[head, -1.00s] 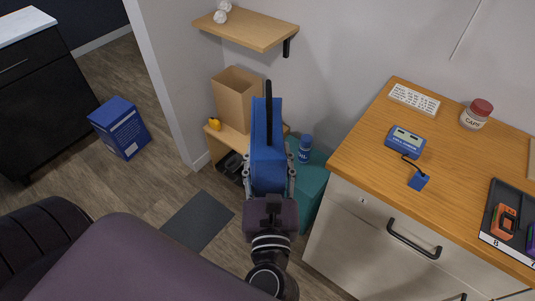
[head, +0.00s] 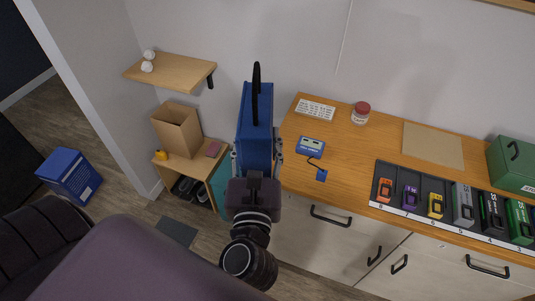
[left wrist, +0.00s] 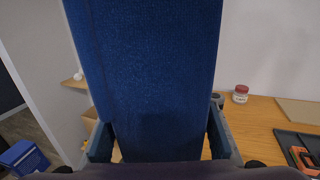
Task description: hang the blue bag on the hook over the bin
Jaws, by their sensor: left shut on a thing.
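The blue bag (head: 257,135) is a tall, flat-sided bag with a black handle loop at its top. My left gripper (head: 257,160) is shut on its lower part, one finger on each side, and holds it up in front of the wall at the counter's left end. In the left wrist view the bag (left wrist: 150,70) fills the middle between the fingers of the gripper (left wrist: 160,142). A teal bin (head: 219,187) shows only as a strip left of the gripper, mostly hidden. I cannot make out the hook. My right gripper is not in view.
The wooden counter (head: 345,155) holds a keyboard, a jar (head: 361,113), a small blue device and a black tray (head: 390,212) of coloured items. A wall shelf (head: 172,70) and a low shelf with a cardboard box (head: 177,130) stand left. A blue box (head: 70,176) is on the floor.

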